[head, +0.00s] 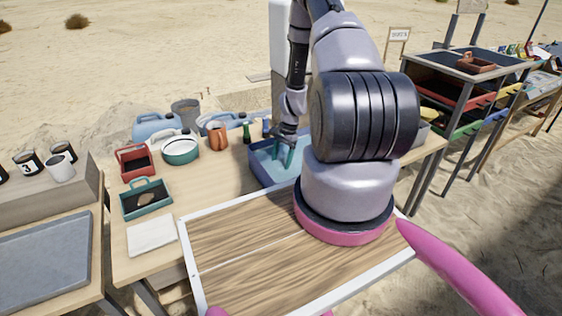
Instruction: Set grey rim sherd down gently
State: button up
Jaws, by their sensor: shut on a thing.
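My gripper (287,150) points down into the blue basin (262,174) at the back middle of the table, its fingertips low between the basin walls. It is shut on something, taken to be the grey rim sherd. I cannot make the sherd out; the fingers and basin hide it or it is too small. A small brown piece (146,198) lies in the teal tray (133,212) at the left of the table.
A red carrier (135,161), a white-and-teal bowl (181,151), an orange mug (217,135) and a dark green bottle (246,132) stand left of the basin. A folded white cloth (151,235) lies near the front. Bare tabletop (222,180) lies between tray and basin.

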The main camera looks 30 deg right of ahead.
jog(key=o, duration=1.2)
jog(key=shift+f, duration=0.1)
jog(key=shift+o, duration=0.2)
jog(key=v, duration=1.2)
jog(key=shift+r, duration=0.25)
jog(key=s+a+r+n+t, duration=0.1)
jog(key=a+r+n, duration=0.15)
jog(key=r, duration=0.75)
jog(key=s+a+r+n+t+h, duration=0.15)
jog(key=a+r, duration=0.25)
jog(key=r, duration=0.6)
jog(key=a+r+n+t+y, duration=0.1)
jog(key=a+r, duration=0.2)
jog(key=r, duration=0.7)
jog(key=s+a+r+n+t, duration=0.2)
jog(key=s+a+r, duration=0.1)
jog(key=s+r, duration=0.4)
jog(key=s+a+r+n+t, duration=0.2)
jog(key=s+r, duration=0.5)
jog(key=s, duration=0.4)
jog(key=a+n, duration=0.1)
jog(key=a, duration=0.1)
jog(key=shift+s+a+r+t, duration=0.25)
jog(key=shift+s+r+t, duration=0.1)
jog(key=shift+s, duration=0.05)
